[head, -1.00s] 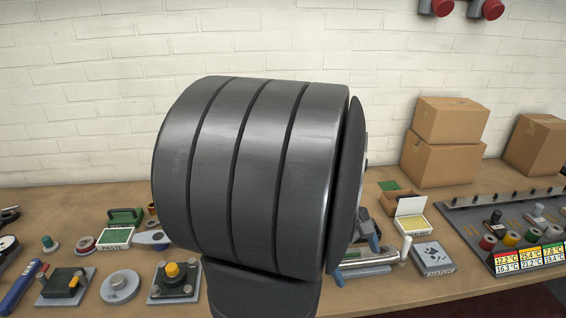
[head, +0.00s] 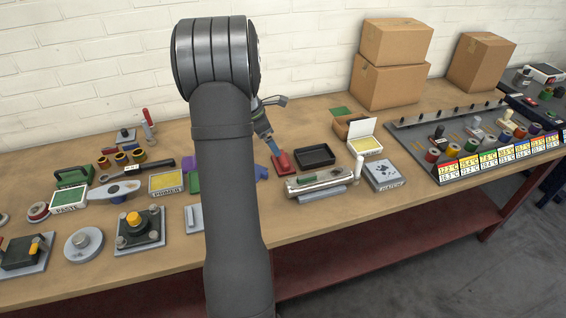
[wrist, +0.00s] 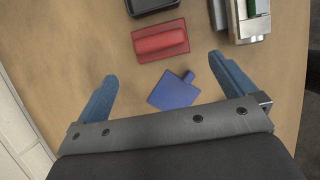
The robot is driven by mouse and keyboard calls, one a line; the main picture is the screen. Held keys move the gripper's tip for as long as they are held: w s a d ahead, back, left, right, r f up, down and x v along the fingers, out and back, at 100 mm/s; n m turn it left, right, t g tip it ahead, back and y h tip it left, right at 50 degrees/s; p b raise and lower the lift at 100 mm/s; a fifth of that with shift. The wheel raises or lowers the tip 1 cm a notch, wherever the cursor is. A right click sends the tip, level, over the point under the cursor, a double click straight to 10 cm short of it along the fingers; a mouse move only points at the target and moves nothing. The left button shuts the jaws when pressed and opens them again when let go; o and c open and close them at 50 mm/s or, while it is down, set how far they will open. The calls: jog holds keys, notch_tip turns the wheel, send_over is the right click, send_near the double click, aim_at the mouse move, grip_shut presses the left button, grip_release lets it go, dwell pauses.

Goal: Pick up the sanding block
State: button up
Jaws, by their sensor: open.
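The red block with a raised grip, which looks like the sanding block (wrist: 160,40), lies flat on the bench in the wrist view, just beyond my fingertips. In the head view the red block (head: 284,166) shows beside my gripper (head: 273,147), partly behind a finger. My gripper also shows in the wrist view (wrist: 163,68), with its two blue fingers wide apart and nothing between the tips. A blue flat piece with a short handle (wrist: 175,91) lies nearer, between the fingers in the picture. In the head view it is mostly hidden behind my arm.
A black tray (head: 315,155) lies right of the red block. A grey metal fixture (head: 320,182) stands in front of the tray, with a white-lidded box (head: 365,143) farther right. Cardboard boxes (head: 392,60) stand at the back. Bare bench lies behind the red block.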

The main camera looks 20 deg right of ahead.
aim_at(282, 157)
jog(key=x, duration=1.1)
jog(key=shift+w+f, duration=0.1)
jog(key=c, duration=0.7)
